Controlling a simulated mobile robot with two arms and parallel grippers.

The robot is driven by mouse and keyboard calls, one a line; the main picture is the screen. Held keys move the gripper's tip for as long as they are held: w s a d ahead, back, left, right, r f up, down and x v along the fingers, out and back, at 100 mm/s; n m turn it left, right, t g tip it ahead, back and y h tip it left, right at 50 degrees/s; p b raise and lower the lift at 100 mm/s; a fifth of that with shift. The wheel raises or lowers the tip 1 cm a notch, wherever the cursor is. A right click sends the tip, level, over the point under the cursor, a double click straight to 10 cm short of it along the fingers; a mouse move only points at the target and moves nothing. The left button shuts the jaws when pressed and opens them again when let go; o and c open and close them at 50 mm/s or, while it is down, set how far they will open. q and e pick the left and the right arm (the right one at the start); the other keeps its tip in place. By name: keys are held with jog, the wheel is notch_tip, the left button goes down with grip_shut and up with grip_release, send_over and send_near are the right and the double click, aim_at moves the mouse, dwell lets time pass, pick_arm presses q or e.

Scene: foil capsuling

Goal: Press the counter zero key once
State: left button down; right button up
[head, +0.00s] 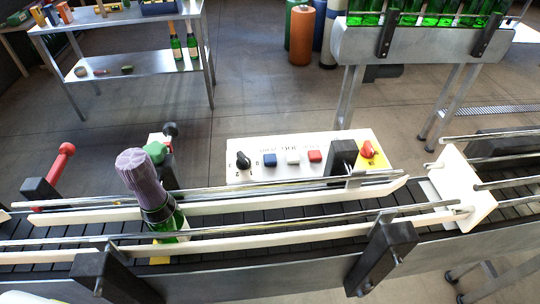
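A white control panel (350,136) stands behind the conveyor near the middle of the head view. On it, from left to right, are a black knob (243,160), a blue key (269,160), a white key (293,157) and a red key (315,156). The panel's lettering is too small to read, so I cannot tell which key is the counter zero key. A black bracket hides part of the panel. Neither of my grippers is in view.
A bottle with a purple foil capsule (138,170) stands on the dark conveyor (255,228) between the guide rails. A red-knobbed lever (62,160) and a green knob (156,152) are behind it. Rails and black brackets (382,258) run in front of the panel.

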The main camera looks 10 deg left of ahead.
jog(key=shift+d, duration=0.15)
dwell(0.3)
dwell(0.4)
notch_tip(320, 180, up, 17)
jog(key=p, duration=1.7)
